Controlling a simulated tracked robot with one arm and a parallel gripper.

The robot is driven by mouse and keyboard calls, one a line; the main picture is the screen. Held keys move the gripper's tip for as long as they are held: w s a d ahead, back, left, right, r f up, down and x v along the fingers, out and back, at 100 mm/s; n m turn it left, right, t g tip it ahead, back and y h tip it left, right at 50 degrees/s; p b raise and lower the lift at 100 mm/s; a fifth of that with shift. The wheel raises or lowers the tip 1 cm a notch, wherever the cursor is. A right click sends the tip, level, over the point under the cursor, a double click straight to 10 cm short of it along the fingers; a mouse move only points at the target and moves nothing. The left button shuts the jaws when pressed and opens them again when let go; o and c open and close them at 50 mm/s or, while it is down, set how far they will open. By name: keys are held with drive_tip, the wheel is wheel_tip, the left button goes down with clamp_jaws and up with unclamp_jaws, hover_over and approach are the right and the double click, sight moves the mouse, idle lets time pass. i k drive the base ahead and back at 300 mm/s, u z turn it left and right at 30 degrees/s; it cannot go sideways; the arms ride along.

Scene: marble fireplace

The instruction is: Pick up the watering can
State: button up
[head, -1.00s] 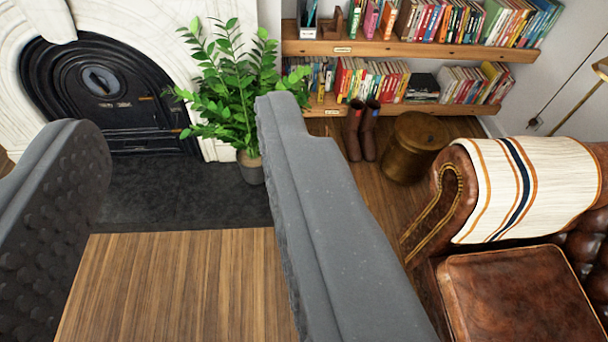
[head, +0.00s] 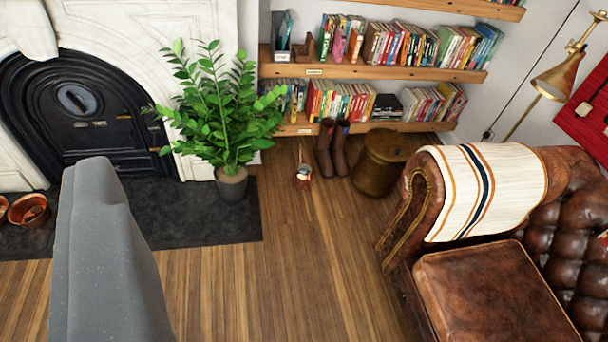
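My gripper (head: 100,250) shows at the lower left as one grey finger; the other finger is outside the picture. Floor shows to the left of this finger, with nothing held against it. A small copper-coloured vessel (head: 303,177) stands on the wood floor between the potted plant and the brown boots, with a thin upright part rising from it. It may be the watering can, but it is too small to tell. My gripper is well to its left in the picture and nearer the camera, not touching it.
A potted plant (head: 231,186) stands by the black fireplace (head: 85,125). Copper bowls (head: 30,211) sit at the far left. Boots (head: 333,150), a round brass stool (head: 378,165) and a leather armchair (head: 480,285) bound the right. The wood floor (head: 290,265) in front is clear.

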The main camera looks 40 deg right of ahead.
sight(303, 179)
drive_tip(key=i, duration=1.3)
drive_tip(key=z, duration=0.35)
drive_tip(key=i, duration=1.25)
drive_tip(key=z, duration=1.35)
drive_tip(key=i, duration=1.2)
drive_tip(key=z, duration=0.75)
